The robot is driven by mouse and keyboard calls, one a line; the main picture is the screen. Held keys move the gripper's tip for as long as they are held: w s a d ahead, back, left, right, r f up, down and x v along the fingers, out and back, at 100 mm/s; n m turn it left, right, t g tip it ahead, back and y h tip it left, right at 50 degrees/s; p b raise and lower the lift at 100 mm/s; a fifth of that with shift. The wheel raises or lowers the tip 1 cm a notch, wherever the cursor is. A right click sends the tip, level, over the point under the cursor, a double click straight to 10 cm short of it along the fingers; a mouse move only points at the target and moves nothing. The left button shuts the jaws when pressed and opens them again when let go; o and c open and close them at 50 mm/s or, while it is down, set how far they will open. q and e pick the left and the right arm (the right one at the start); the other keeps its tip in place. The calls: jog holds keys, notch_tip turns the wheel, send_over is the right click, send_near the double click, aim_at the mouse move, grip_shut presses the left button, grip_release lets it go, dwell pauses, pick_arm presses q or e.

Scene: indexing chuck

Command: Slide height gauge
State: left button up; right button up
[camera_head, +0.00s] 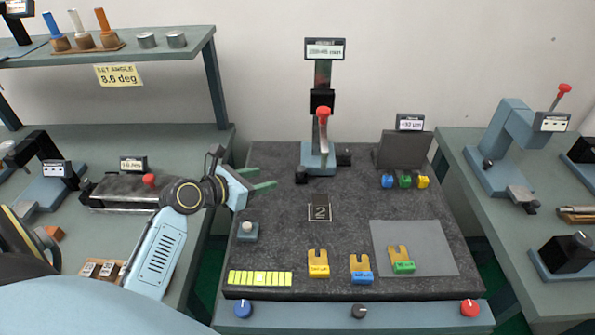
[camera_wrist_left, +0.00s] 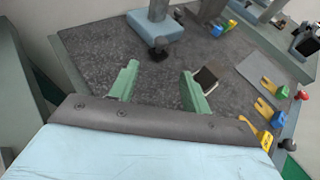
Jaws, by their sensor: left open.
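The height gauge (camera_head: 318,158) stands upright at the back middle of the dark granite plate (camera_head: 290,215). It has a light blue base, a dark column, a red-topped lever and a display on top. Its base and a dark knob (camera_wrist_left: 160,46) show at the top of the left wrist view. My left gripper (camera_head: 268,179) is open and empty, left of the gauge and apart from it. Its two green fingers (camera_wrist_left: 160,82) point toward the gauge base in the wrist view. My right gripper is in neither view.
A square plate marked 2 (camera_head: 319,212) lies mid-plate. A small button block (camera_head: 247,232) sits below my left gripper. A dark block (camera_head: 402,150) with coloured pieces stands back right.

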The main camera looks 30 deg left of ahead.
pick_arm(q)
send_near(298, 171)
jog(key=shift+w+f+b, duration=0.2)
jog(key=shift+w+b, duration=0.25)
jog(key=shift+w, duration=0.1)
jog(key=b+x, duration=0.1)
jog(key=x, duration=0.5)
jog(key=shift+w+d+f, duration=0.15)
jog(key=shift+w+f, duration=0.1)
jog(key=shift+w, duration=0.4)
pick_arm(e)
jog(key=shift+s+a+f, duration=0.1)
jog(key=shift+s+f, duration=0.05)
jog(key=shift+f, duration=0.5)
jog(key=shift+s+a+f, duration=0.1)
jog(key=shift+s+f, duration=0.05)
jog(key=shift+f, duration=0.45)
pick_arm(q)
jog(key=shift+c, duration=0.3)
grip_shut()
